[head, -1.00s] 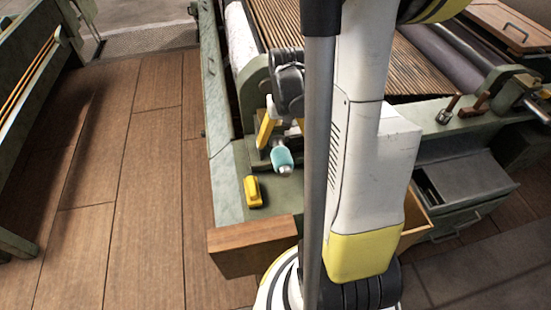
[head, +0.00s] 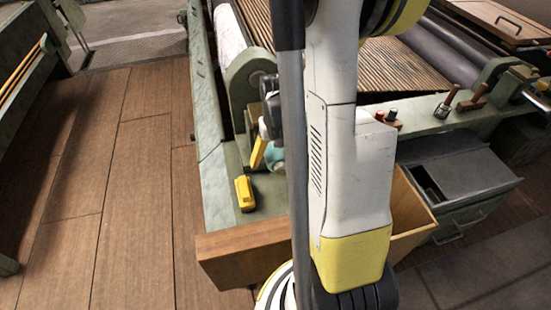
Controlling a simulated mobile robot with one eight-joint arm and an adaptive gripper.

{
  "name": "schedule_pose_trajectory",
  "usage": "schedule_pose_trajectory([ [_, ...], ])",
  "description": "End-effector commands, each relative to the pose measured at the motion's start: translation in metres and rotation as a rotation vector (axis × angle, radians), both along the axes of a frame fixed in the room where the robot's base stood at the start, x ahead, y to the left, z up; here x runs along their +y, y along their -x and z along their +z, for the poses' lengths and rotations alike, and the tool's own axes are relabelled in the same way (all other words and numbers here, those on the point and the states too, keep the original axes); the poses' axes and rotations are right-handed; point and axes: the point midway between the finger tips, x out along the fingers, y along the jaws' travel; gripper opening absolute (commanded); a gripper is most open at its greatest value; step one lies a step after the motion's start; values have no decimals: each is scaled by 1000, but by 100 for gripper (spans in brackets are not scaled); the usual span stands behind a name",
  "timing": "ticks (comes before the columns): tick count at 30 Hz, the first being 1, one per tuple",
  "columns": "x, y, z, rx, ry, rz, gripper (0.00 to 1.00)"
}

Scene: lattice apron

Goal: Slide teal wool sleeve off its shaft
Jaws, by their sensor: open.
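The teal wool sleeve (head: 273,159) shows in the head view near the corner of the green machine bench, partly hidden by my grey column. Its shaft is hidden. My gripper (head: 260,152) is at the sleeve, with a yellow finger (head: 258,154) just left of it and overlapping its edge in the picture. The other finger is hidden behind my column. The gripper is open; I cannot tell whether the finger touches the sleeve.
A yellow tool (head: 245,194) lies on the green bench top (head: 217,190) near the front. A wooden drawer (head: 240,250) juts out below. A grey metal box (head: 457,175) stands at right. The wooden floor (head: 130,200) at left is clear.

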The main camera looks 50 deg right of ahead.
Motion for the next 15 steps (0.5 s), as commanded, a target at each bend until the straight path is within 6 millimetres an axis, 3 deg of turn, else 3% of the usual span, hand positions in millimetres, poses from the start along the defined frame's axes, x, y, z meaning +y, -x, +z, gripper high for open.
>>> schedule_pose_trajectory([
  [3,0,0,0,0,0,0,100],
  [4,0,0,0,0,0,0,94],
  [9,0,0,0,0,0,0,42],
  [15,0,0,0,0,0,0,41],
])
